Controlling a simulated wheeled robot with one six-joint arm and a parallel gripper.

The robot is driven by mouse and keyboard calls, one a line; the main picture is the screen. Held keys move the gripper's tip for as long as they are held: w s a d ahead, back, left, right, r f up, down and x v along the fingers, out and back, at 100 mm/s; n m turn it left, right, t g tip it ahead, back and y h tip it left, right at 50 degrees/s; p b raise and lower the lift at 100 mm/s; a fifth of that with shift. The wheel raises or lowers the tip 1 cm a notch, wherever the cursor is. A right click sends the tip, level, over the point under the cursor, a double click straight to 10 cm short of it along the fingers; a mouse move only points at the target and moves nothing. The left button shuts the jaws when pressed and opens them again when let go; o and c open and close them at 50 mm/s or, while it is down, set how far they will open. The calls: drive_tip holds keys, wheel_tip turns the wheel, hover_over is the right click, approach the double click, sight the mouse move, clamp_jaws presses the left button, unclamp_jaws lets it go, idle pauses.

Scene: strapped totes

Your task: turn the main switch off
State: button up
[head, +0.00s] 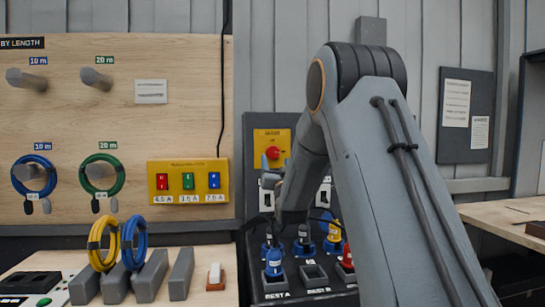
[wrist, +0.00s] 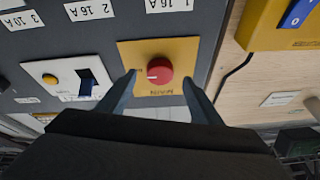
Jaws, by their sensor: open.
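The main switch is a round red knob (head: 273,153) on a yellow plate (head: 284,135) at the top of a dark panel in the head view. In the wrist view, which is turned upside down, the red knob (wrist: 160,70) shows a small white mark at its left, and its yellow plate (wrist: 126,50) carries a label reading MAIN. My gripper (wrist: 159,80) is open, with one finger on each side of the knob and a visible gap to each. In the head view my gripper (head: 270,172) is partly hidden by my arm, just below the knob.
A white plate with a black rocker switch (wrist: 88,82) and a yellow button (wrist: 49,79) sits beside the main switch. A yellow box (head: 188,181) with coloured switches hangs at left. Blue and yellow plugs (head: 273,264) stand in sockets below. A black cable (wrist: 236,70) runs nearby.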

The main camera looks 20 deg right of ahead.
sight(273, 155)
drive_tip(key=shift+p+x, duration=0.4)
drive_tip(key=shift+x, duration=1.6)
drive_tip(key=c, duration=1.1)
drive_tip(key=shift+o, duration=0.2)
